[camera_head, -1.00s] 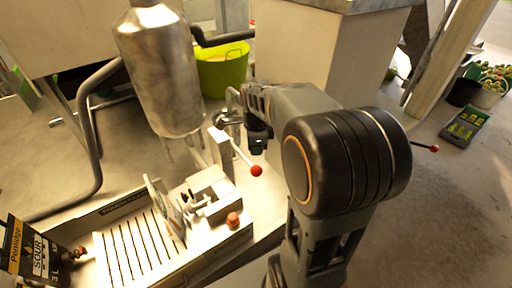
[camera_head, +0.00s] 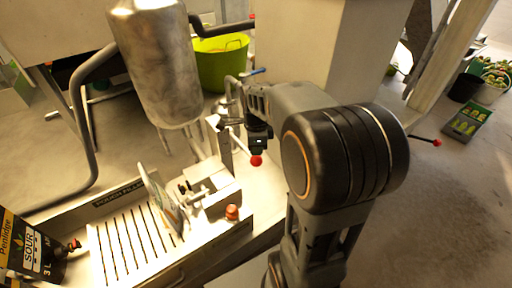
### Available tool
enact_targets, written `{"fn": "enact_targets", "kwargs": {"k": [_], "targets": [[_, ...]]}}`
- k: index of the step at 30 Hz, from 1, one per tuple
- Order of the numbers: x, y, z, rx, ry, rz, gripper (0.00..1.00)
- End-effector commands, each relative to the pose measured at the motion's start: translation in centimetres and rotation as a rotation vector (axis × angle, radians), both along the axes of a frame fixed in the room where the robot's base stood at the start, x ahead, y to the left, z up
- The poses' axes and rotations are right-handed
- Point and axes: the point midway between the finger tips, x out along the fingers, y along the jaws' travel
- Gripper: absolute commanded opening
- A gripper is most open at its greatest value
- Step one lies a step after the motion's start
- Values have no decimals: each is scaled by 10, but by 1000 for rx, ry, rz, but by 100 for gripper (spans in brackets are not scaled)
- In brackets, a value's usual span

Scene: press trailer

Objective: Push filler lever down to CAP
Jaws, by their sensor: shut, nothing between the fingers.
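The filler lever (camera_head: 238,139) is a thin rod ending in a red ball (camera_head: 256,160). It slopes down to the right from the filler post beneath the steel tank (camera_head: 160,62). My gripper (camera_head: 259,147) is shut and empty, pointing down just above the red ball. It overlaps the lever's end in the picture; I cannot tell whether they touch. My arm comes in from the lower right and hides part of the area behind it. No CAP mark can be read.
The filler bench has a slotted drip tray (camera_head: 130,240), a clamp fixture (camera_head: 205,192) and an orange-red knob (camera_head: 232,212). A black Perlidge SOUR box (camera_head: 28,248) stands at left. A green tub (camera_head: 222,65) is behind. A second red-ball rod (camera_head: 437,142) shows at right.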

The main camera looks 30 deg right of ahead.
Motion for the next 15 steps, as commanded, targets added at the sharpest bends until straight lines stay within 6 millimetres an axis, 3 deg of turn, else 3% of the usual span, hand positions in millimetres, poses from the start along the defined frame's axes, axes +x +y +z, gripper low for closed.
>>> {"fn": "enact_targets", "kwargs": {"k": [15], "targets": [[1, 0, -29, 0, 1, 0, 0]]}}
